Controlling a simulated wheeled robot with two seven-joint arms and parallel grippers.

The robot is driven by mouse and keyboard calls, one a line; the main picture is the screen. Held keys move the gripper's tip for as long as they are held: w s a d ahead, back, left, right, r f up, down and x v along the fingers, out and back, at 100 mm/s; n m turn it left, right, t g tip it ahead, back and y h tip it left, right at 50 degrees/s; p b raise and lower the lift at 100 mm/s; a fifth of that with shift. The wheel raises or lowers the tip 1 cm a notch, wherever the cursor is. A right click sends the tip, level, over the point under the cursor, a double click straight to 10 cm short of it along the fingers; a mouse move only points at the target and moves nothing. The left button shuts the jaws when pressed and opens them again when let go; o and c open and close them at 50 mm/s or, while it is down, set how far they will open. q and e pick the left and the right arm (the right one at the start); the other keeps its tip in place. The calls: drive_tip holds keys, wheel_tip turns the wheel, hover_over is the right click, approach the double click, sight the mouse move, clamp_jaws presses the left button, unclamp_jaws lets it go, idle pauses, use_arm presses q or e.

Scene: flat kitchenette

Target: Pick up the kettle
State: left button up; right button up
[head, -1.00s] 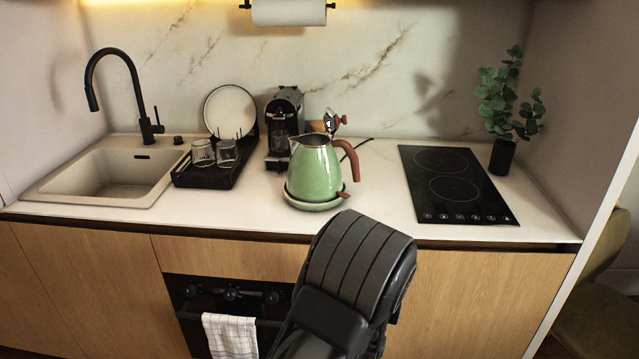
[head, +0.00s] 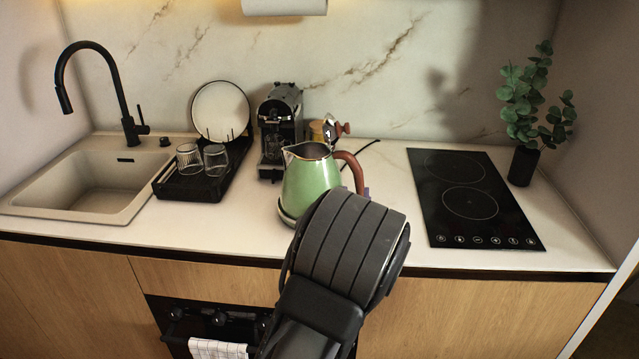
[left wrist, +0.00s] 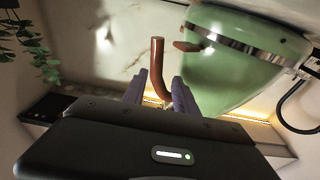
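The green kettle (head: 310,183) has a brown curved handle (head: 352,168) on its right side. It stands upright on its base (head: 287,217) on the counter, in front of the coffee machine. My left arm hides its lower right part. In the left wrist view the kettle body (left wrist: 235,60) fills the upper right, and the handle (left wrist: 157,65) stands between the two purple fingers of my left gripper (left wrist: 159,80). The fingers look apart, with a gap beside the handle. In the head view only a bit of a fingertip shows by the handle. My right gripper is not in view.
A black coffee machine (head: 280,125) and a brown-knobbed object (head: 331,130) stand behind the kettle. A dish rack (head: 190,186) with glasses and the sink (head: 60,190) are left. The black hob (head: 470,190) and a plant (head: 525,165) are right. Bare counter lies between kettle and hob.

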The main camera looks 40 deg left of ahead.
sight(357, 178)
use_arm(q)
drive_tip(key=shift+x, duration=1.1)
drive_tip(key=shift+r, duration=0.2)
drive_tip(key=shift+w+a+r+p, duration=0.1)
drive_tip(key=shift+w+a+p, duration=0.1)
drive_tip(key=shift+p, duration=0.15)
drive_tip(key=p+x, duration=0.1)
drive_tip(key=x, duration=0.3)
drive_tip(key=shift+w+r, duration=0.2)
drive_tip(key=shift+w, duration=0.1)
drive_tip(key=shift+c, duration=0.2)
clamp_jaws()
